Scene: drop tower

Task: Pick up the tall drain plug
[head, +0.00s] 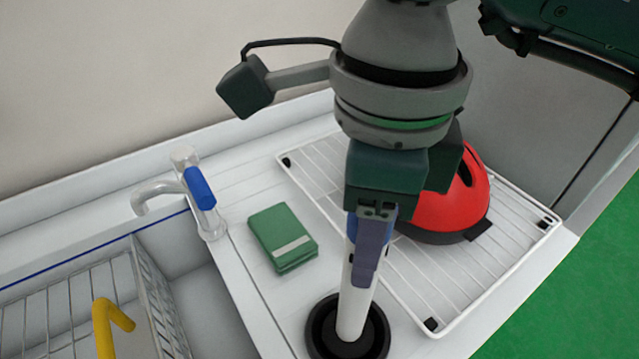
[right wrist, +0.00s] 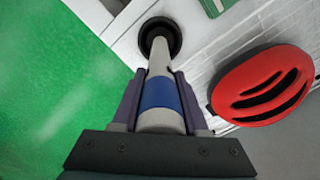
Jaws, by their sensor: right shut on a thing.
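The tall drain plug (head: 354,300) is a white post with a blue band and a wide black round base. It stands roughly upright over the white counter, below my right gripper (head: 368,245). In the right wrist view the gripper (right wrist: 160,105) has its purple fingers on both sides of the plug's upper part, shut on it around the blue band (right wrist: 160,93). The black base (right wrist: 160,38) is at the far end, away from the jaws. I cannot tell whether it touches the counter. My left gripper is not in view.
A white wire rack (head: 415,290) holds a red helmet-like thing (head: 450,205) just right of the plug. A green block (head: 283,238) lies on the counter to the left. A tap (head: 200,195) and a sink with a wire basket (head: 150,290) and yellow handle (head: 105,325) are farther left.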

